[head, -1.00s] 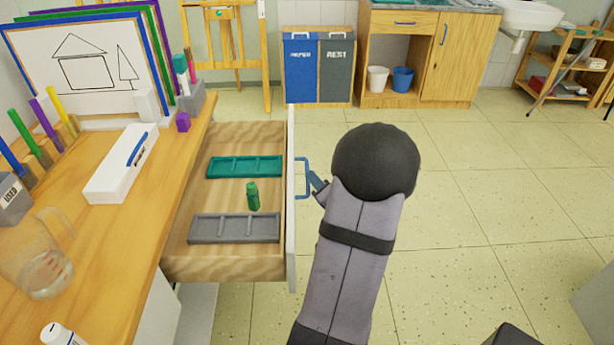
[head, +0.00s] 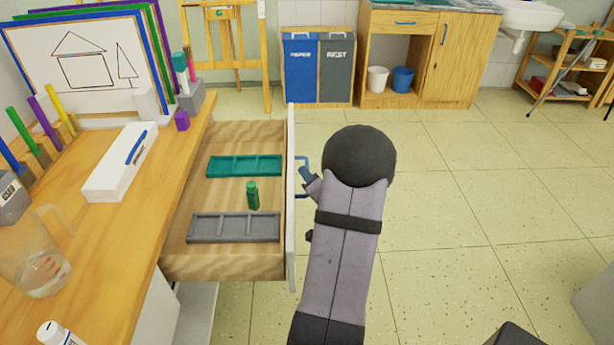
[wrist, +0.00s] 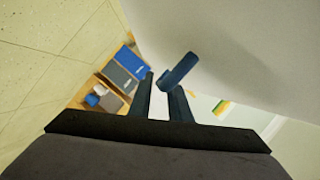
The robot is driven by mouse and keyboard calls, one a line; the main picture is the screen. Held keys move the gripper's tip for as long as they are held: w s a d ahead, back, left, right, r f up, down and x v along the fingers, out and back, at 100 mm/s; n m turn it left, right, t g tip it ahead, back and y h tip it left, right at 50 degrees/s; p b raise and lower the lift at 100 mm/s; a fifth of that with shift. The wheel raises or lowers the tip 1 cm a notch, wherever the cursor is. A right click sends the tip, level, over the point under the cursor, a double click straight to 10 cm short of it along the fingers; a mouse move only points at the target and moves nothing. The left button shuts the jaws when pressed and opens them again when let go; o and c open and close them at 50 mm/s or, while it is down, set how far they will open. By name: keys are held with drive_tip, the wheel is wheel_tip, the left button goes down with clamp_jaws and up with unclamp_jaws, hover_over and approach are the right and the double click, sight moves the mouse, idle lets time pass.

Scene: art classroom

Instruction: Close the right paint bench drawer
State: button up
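The paint bench drawer (head: 236,268) is pulled out from the bench (head: 128,250), with its pale front panel (head: 291,225) facing right. A blue handle (head: 302,160) sits on that panel. It also shows as a blue bar in the wrist view (wrist: 182,69). My gripper (head: 307,176) is at the handle, partly hidden by my arm in the head view. In the wrist view my gripper's two fingers (wrist: 162,82) are apart, and the handle's near end lies at the gap between their tips. I cannot tell whether they touch it.
Inside the drawer are a teal tray (head: 244,158), a grey tray (head: 234,241) and a green bottle (head: 252,196). The bench top holds a white case (head: 110,178) and a clear jug (head: 42,272). Blue and grey bins (head: 300,68) stand behind.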

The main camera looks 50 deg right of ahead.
drive_tip(key=shift+w+d+f, duration=0.15)
drive_tip(key=shift+w+d, duration=0.15)
drive_tip(key=shift+w, duration=0.25)
clamp_jaws()
drive_tip(key=shift+a, duration=0.1)
drive_tip(key=b, duration=0.2)
hover_over(215, 196)
drive_tip(key=shift+s+d, duration=0.1)
drive_tip(key=shift+d, duration=0.15)
drive_tip(key=shift+a, duration=0.1)
idle(0.4)
